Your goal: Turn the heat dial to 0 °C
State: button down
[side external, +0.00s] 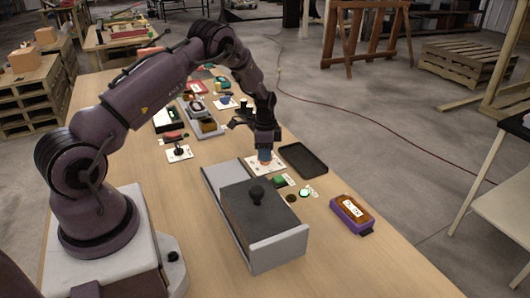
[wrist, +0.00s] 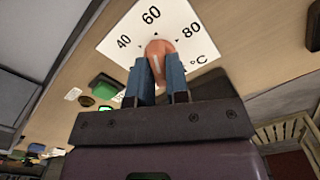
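The heat dial has an orange-red knob (wrist: 159,49) on a white card (wrist: 123,33) marked 40, 60, 80 and °C. A pale stripe runs along the knob's face. The 0 mark cannot be seen, and I cannot tell exactly which mark the stripe points to. My gripper (wrist: 158,70) reaches down to the dial, with its blue fingers close together on both sides of the knob, seemingly shut on it. In the side view, my gripper (side external: 264,150) is over the white dial card (side external: 252,168), and the fingers hide part of the knob.
A grey box with a black knob (side external: 256,193) sits in a pale channel in front of the dial. A black tray (side external: 303,160) lies to its right. Several other devices stand farther back.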

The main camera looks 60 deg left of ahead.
jog(key=shift+n, duration=0.3)
jog(key=n, duration=1.8)
jog(key=shift+n, duration=0.4)
jog(key=shift+r+n, duration=0.1)
jog(key=shift+n, duration=2.1)
jog(key=c, duration=1.1)
grip_release()
